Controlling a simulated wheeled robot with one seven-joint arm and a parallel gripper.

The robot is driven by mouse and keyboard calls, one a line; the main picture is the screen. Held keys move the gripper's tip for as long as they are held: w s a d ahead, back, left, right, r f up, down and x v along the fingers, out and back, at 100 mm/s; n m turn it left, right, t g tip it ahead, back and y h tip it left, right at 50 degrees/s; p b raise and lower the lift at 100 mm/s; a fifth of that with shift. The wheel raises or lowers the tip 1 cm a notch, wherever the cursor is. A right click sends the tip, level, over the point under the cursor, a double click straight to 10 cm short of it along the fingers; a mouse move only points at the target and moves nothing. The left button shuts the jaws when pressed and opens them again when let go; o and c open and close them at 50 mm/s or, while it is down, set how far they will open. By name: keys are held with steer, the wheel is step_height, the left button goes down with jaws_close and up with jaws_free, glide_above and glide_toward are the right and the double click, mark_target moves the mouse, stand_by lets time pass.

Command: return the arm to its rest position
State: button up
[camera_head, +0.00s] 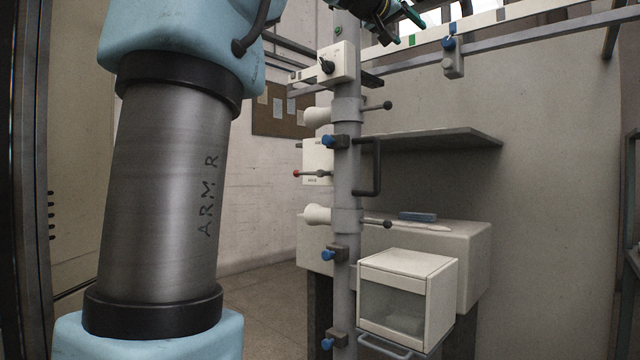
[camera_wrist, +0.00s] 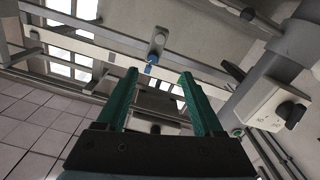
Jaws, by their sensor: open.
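My gripper (camera_wrist: 158,88) shows in the wrist view with its two green fingers spread apart and nothing between them. In the head view my gripper (camera_head: 412,24) is partly visible at the top edge, close to the grey post (camera_head: 346,200) and the overhead rails. My arm fills the left of the head view, with a steel link and blue joint covers. In the wrist view a blue-tipped fitting (camera_wrist: 152,60) lies beyond the fingertips.
The post carries a white switch box (camera_head: 337,64), cones (camera_head: 317,215) and handles. A rail (camera_head: 540,42) crosses at upper right. A white glass-fronted box (camera_head: 406,298) stands at lower right, before a bench (camera_head: 468,262) and a shelf (camera_head: 440,139).

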steer(key=w+a+f+n+g+y, duration=0.1)
steer(key=a+f+g+y, duration=0.2)
steer(key=f, duration=1)
steer(key=w+a+f+n+y, duration=0.15)
steer(key=a+f, duration=0.35)
steer(key=f, duration=0.8)
steer(key=w+a+f+n+g+y, duration=0.1)
steer(key=a+f+g+y, duration=0.15)
steer(key=f, duration=1.05)
steer(key=s+a+f+g+y, duration=0.1)
steer(key=s+a+f+y, duration=0.1)
steer(key=s+a+f, duration=0.5)
steer(key=s+a+f+g+y, duration=0.1)
steer(key=s+a+f+g, duration=0.15)
steer(key=f, duration=0.95)
steer(key=s+a+f+g+y, duration=0.1)
steer(key=s+a+f, duration=0.2)
steer(key=s+f, duration=0.3)
steer(key=s+a+f+g+y, duration=0.15)
steer(key=s+a+f, duration=0.3)
steer(key=s, duration=0.45)
step_height(320, 180, up, 23)
steer(key=d+p, duration=0.1)
steer(key=p, duration=2.1)
steer(key=shift+w+f+n, duration=0.15)
steer(key=shift+w+n, duration=0.25)
steer(key=shift+n, duration=0.05)
steer(key=shift+d+h, duration=0.1)
steer(key=shift+h, duration=0.15)
